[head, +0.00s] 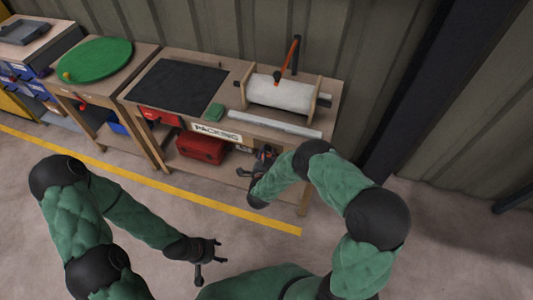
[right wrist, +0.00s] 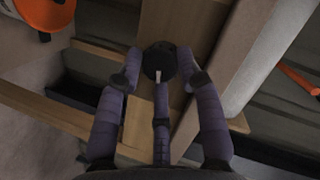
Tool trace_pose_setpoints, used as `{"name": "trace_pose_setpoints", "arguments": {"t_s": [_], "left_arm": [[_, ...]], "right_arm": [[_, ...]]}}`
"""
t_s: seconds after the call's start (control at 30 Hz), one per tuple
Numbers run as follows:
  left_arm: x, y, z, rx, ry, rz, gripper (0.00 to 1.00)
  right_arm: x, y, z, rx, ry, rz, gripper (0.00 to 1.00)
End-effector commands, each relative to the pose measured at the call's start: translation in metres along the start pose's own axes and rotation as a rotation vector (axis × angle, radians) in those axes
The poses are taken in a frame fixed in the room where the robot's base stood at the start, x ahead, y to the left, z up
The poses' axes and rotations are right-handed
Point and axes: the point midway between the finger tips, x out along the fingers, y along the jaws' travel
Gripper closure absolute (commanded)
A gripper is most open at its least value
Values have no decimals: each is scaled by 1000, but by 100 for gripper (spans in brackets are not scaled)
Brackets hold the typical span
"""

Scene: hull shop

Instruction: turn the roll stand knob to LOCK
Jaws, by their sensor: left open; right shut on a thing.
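The roll stand (head: 320,100) holds a white roll (head: 280,93) on the bench marked PACKING. In the right wrist view a round black knob (right wrist: 157,60) with a pale pointer mark sits on a wooden face. The mark points to the bottom of the picture. My right gripper (right wrist: 160,80) is shut on the knob, its purple-grey fingers around it. In the head view the right gripper (head: 266,160) is at the bench's front edge and hides the knob; the LOCK marking cannot be made out. My left gripper (head: 208,255) is open and empty above the floor.
The bench (head: 275,131) also bears a dark mat (head: 178,85), a green block (head: 213,112) and a long pale bar (head: 272,124). A red toolbox (head: 201,147) is on the lower shelf. An orange-handled lever (head: 290,60) rises behind the roll. The floor in front is clear.

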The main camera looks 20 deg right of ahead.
Motion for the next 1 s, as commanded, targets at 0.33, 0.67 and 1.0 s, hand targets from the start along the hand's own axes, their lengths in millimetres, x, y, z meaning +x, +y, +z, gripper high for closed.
{"name": "trace_pose_setpoints", "arguments": {"t_s": [0.33, 0.67, 1.0], "left_arm": [[-16, 6, 1, 0, 0, 0, 41], [-25, 9, 1, 0, 0, 0, 41], [-30, 11, 1, 0, 0, 0, 41]], "right_arm": [[1, -8, 0, -303, 15, 97, 96], [1, -9, 2, -599, 31, 197, 96], [2, -10, 5, -903, 46, 298, 96]]}}
